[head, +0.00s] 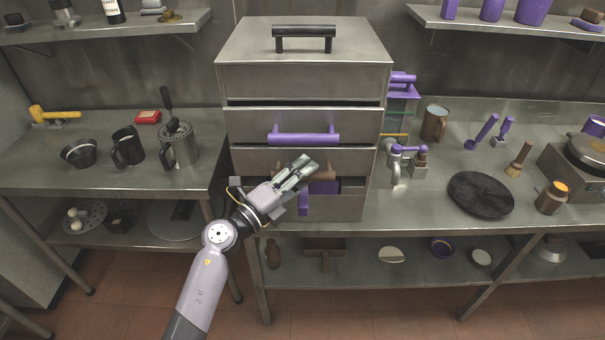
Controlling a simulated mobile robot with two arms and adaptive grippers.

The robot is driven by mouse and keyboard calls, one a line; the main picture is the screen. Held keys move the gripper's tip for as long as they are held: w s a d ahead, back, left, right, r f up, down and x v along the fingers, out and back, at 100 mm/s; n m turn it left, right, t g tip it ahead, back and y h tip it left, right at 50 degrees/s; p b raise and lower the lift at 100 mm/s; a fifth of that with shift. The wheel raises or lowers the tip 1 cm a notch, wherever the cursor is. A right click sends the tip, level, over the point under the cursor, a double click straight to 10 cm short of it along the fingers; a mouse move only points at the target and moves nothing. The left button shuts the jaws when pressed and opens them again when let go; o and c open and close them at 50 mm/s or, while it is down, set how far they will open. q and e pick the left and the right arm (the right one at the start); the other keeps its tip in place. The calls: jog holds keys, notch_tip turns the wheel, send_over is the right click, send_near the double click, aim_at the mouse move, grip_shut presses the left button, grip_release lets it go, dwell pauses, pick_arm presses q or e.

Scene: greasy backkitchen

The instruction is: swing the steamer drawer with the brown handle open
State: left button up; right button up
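The steamer (302,82) is a grey metal stack with a black handle on its lid. A drawer with a purple handle (303,135) is in its upper part and looks closed. Below it, a brown handle (323,184) shows partly behind my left gripper (303,170). My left gripper is in front of the lower drawer front, its fingers pointing up and right. The fingers lie close together and hide much of the brown handle; I cannot tell whether they touch or hold it. A dark gap shows right of the handle. My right gripper is not in view.
A purple piece (304,204) shows below my gripper. Left of the steamer, a side table carries a metal pot (180,147) and a dark mug (127,147). To the right, a purple-handled tap (397,165) stands close by, with a black round plate (481,195) further right.

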pick_arm(q)
jog(key=shift+c, duration=0.5)
grip_shut()
dwell(0.4)
